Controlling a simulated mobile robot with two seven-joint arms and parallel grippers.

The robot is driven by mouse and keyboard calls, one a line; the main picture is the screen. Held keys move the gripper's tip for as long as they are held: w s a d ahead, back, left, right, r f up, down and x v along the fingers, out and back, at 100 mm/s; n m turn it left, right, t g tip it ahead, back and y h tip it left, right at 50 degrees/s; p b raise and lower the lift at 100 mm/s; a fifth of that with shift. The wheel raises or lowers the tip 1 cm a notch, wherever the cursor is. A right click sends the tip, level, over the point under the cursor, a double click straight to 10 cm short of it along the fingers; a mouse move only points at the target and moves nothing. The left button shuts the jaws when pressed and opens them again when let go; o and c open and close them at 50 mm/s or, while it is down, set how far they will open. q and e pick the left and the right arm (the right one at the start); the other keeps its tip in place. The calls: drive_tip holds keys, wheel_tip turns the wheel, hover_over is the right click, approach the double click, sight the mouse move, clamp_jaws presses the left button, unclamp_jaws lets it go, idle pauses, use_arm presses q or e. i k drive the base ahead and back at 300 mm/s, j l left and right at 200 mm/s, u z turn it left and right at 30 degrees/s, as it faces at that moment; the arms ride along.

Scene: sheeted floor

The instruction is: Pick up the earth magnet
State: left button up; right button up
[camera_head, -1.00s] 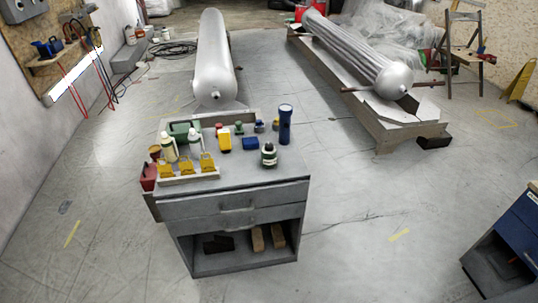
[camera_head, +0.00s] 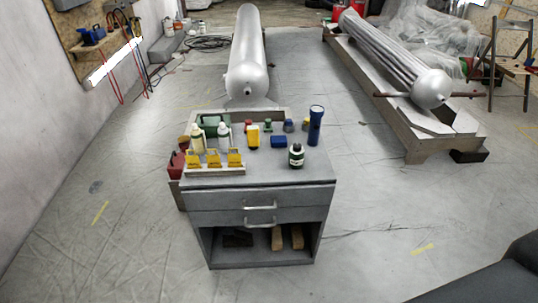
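A grey workbench (camera_head: 258,174) with two drawers stands ahead of me with several small items on top. I cannot tell which item is the earth magnet. Small knobbed pieces stand along the back: a red one (camera_head: 249,125), a green one (camera_head: 268,125), a blue-grey one (camera_head: 289,126) and a partly hidden yellow-and-blue one (camera_head: 306,125). Neither of my grippers is in view.
A long trestle (camera_head: 400,118) bears a metal vessel. The floor before the bench is clear.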

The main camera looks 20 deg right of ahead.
sight(295, 160)
drive_tip(key=i+l+u, duration=0.1)
drive_tip(key=l+u, duration=0.2)
drive_tip(key=i+l+u, duration=0.1)
drive_tip(key=l+u, duration=0.2)
drive_tip(key=l, duration=0.25)
drive_tip(key=l+u, duration=0.25)
drive_tip(key=l, duration=0.65)
drive_tip(key=l+u, duration=0.1)
drive_tip(key=l, duration=1.8)
